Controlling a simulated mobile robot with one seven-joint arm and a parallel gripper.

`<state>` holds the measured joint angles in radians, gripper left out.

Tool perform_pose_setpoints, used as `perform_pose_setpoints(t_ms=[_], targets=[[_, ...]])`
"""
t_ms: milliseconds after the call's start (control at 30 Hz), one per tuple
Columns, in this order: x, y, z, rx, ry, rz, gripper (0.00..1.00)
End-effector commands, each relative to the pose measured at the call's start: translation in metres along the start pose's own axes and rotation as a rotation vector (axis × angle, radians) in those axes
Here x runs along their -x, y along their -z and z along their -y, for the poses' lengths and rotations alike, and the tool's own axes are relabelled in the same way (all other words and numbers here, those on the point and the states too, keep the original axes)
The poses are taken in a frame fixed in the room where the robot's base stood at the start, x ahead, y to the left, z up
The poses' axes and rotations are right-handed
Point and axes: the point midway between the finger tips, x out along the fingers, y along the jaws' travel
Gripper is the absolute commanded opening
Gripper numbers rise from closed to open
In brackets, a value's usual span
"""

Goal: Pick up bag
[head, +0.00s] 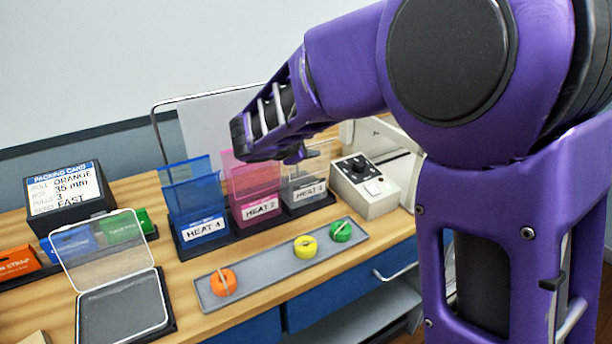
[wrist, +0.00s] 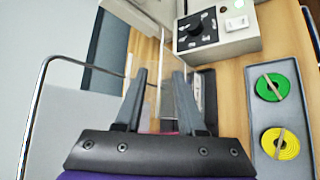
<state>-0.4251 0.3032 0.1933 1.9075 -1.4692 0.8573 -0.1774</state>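My gripper (head: 296,156) is above the slots, close to the clear bag's top, and hides part of the pink and clear bags. In the wrist view, my gripper's fingers (wrist: 160,78) are apart. A translucent sheet (wrist: 153,112), apparently the clear bag, shows between them; contact cannot be told.
A control box (head: 364,184) with a dial stands right of the slots. A grey tray (head: 262,270) in front holds orange (head: 223,283), yellow (head: 305,247) and green (head: 341,231) rolls. An open clear-lidded box (head: 122,306) and a packing card (head: 64,188) are left.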

Motion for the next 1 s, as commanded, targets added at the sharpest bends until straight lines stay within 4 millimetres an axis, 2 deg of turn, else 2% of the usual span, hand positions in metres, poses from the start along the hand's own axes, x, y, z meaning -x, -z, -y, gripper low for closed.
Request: perform_pose_setpoints(t_ms=[67, 267, 467, 1000], targets=[[-0.0055, 0.0005, 0.0000, 0.001, 0.000, -0.001, 0.39], [-0.0054, 0.0004, -0.0005, 0.001, -0.001, -0.002, 0.37], [-0.0052, 0.0004, -0.0004, 0.001, -0.001, -0.002, 0.01], [-0.0050, 0.0003, -0.0004, 0.000, -0.001, -0.002, 0.00]])
